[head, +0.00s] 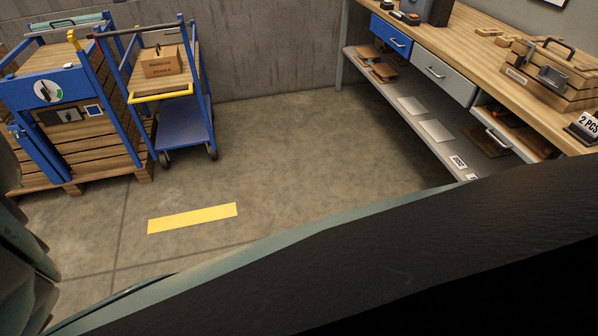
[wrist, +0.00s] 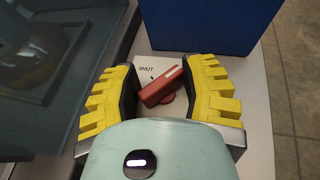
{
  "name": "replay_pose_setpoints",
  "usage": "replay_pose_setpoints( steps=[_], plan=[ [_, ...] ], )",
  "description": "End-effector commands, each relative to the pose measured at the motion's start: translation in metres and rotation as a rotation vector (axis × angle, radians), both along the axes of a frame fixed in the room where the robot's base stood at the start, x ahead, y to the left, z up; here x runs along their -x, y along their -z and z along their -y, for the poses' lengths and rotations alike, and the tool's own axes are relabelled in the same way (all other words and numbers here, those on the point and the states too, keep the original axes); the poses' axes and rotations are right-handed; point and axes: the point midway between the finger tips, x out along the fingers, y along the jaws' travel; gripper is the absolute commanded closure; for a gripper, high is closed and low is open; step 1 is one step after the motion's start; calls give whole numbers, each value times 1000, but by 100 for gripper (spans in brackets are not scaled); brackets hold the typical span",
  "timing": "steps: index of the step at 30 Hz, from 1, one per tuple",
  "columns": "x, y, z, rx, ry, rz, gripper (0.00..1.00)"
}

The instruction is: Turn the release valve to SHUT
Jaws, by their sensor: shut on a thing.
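In the wrist view, the release valve's red handle (wrist: 162,87) lies between the yellow ribbed fingers of my gripper (wrist: 160,74). The handle slants from lower left to upper right and has a pale stripe on top. My gripper is shut on it, with the right finger close against its upper end. A white plate (wrist: 147,70) behind the handle carries the word SHUT, above and left of the handle. The lower part of the plate and any other marks are hidden by my gripper. I cannot make out the valve or my gripper in the head view.
A blue block-like body (wrist: 205,22) stands just beyond the valve. My dark arm covers the foreground.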

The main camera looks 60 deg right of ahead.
Motion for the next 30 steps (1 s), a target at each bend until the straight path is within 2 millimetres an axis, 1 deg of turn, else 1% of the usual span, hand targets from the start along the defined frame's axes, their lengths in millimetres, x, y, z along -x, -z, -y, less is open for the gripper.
replay_pose_setpoints(
  steps=[1, 7, 30],
  plan=[
    [-1, 0, 1, 0, 2, 1, 79],
    [-1, 0, 1, 1, 2, -1, 100],
    [-1, 2, 2, 5, 4, -3, 100]
  ],
)
